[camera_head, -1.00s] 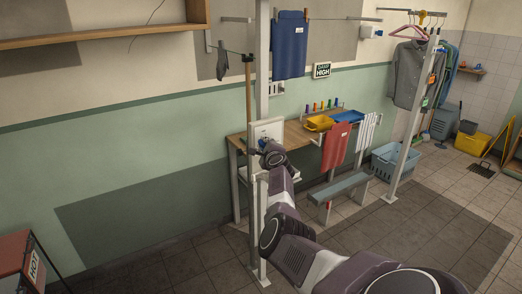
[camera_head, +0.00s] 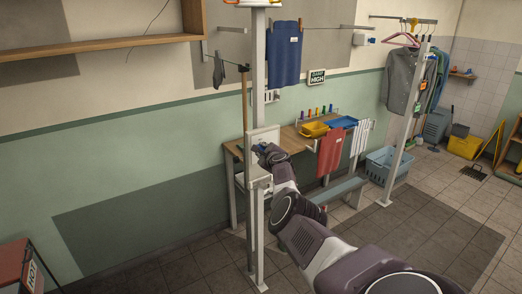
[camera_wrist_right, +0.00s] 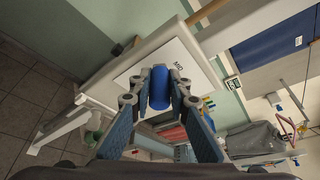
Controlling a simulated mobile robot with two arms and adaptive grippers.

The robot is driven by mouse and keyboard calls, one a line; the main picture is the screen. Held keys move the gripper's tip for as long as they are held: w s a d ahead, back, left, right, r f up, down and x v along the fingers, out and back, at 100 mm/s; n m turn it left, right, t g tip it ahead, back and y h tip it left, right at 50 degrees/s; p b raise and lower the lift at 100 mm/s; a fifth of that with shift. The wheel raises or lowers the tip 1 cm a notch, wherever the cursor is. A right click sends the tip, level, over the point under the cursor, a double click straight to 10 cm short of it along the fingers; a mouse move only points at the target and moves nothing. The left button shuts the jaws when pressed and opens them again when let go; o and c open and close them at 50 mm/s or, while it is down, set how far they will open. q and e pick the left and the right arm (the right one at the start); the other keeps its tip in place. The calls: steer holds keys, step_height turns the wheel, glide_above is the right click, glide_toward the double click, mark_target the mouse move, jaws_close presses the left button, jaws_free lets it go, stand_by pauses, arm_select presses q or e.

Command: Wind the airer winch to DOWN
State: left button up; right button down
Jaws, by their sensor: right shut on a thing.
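My right gripper (camera_wrist_right: 160,98) is shut on a blue handle (camera_wrist_right: 159,84) in front of a white plate (camera_wrist_right: 185,62) marked MID. In the head view the right arm reaches from the lower right to the white winch box (camera_head: 264,134) on a white upright post (camera_head: 258,85). There the right gripper (camera_head: 259,149) mostly hides the handle. A white bar with orange ends (camera_head: 253,2) is cut off at the top edge, above the post. My left gripper is not in view.
A wooden bench (camera_head: 290,138) with a yellow tray (camera_head: 314,129) stands behind the post. A red cloth (camera_head: 331,149) hangs near the arm. A blue cloth (camera_head: 284,53) hangs above. A blue basket (camera_head: 387,166) stands by the second post.

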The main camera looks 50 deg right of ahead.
mark_target(263, 150)
steer(key=c, duration=1.8)
jaws_free()
steer(key=shift+s+d, duration=0.1)
steer(key=shift+d, duration=0.05)
steer(key=shift+s+a+r, duration=0.1)
steer(key=shift+s+a, duration=0.25)
steer(key=shift+s, duration=0.3)
steer(key=shift+v, duration=5.25)
steer(key=shift+a, duration=0.1)
